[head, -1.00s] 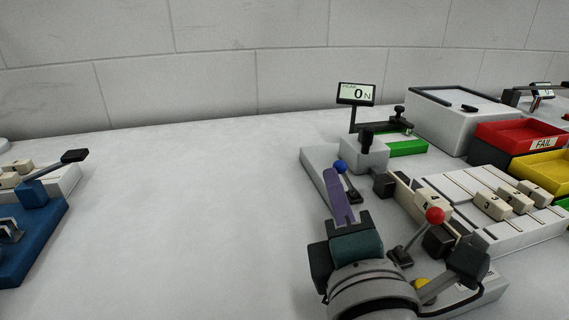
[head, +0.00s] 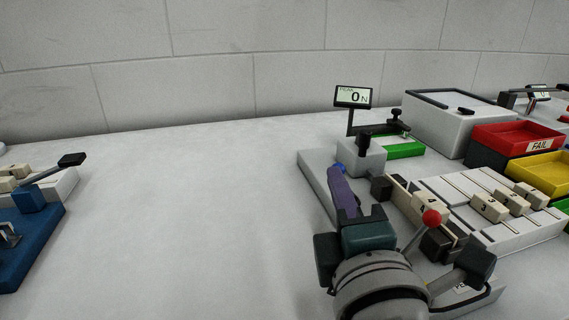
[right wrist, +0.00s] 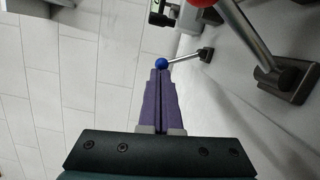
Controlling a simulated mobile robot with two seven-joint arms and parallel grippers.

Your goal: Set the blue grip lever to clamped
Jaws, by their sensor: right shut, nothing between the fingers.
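The blue grip lever shows in the right wrist view as a blue ball knob (right wrist: 161,63) on a thin metal rod, with a dark pivot block at the rod's right end. In the head view only a sliver of the blue knob (head: 341,167) shows beyond my right fingers. My right gripper (head: 336,172) is shut and empty; its purple fingertips, also in the right wrist view (right wrist: 160,72), are at the knob. I cannot tell whether they touch it. The lever's rod and pivot are hidden in the head view. My left gripper is not in view.
A red-knobbed lever (head: 431,218) stands just right of my right gripper. Numbered blocks (head: 489,206) lie on a white rack beyond it. A force display (head: 353,97) reads 0 N. Red (head: 519,137) and yellow trays are at far right. The middle left table is clear.

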